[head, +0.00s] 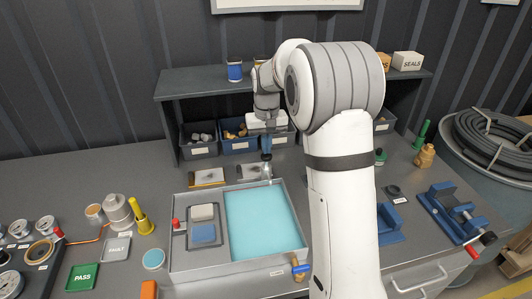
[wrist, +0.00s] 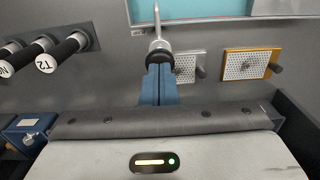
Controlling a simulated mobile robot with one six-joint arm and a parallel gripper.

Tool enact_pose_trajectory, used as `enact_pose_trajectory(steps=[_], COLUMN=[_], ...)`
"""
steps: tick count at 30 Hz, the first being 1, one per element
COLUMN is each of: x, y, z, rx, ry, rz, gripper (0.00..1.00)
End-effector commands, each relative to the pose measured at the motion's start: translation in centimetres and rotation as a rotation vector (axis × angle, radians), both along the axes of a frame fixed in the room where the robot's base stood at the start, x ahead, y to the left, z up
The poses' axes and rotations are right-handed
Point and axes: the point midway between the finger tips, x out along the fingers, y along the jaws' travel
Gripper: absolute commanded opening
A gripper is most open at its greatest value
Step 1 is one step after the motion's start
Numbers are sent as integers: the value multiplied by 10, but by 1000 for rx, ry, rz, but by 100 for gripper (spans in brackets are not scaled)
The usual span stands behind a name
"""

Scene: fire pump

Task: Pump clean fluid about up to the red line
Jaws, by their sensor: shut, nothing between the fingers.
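A grey basin (head: 180,262) holds bright turquoise fluid (head: 262,222) in its larger right compartment. The fluid also shows at the top of the wrist view (wrist: 195,8). My gripper (head: 266,156) is shut and empty, pointing down at the basin's back edge. Its blue fingers (wrist: 158,76) are together just at a small silver spout or tap (wrist: 159,45). I cannot tell whether they touch it. A silver piece (head: 266,172) shows under the fingertips in the head view. I cannot make out a red line in either view.
An orange-framed mesh plate (head: 208,178) and a grey-framed mesh plate (head: 250,172) lie behind the basin. Black handles (wrist: 62,52) stick out in the wrist view. A brass valve with a blue lever (head: 301,268) is at the basin's front right. Bins (head: 198,147) stand under the shelf.

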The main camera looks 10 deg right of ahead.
Motion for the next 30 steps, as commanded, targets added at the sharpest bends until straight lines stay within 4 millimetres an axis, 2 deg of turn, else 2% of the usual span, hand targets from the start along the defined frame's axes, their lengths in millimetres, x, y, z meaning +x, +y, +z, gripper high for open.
enact_pose_trajectory(steps=[13, 30], x=[0, 0], y=[0, 0], z=[-2, -25], rx=[0, 0], ry=[-1, 1], rz=[0, 0], gripper=[0, 0])
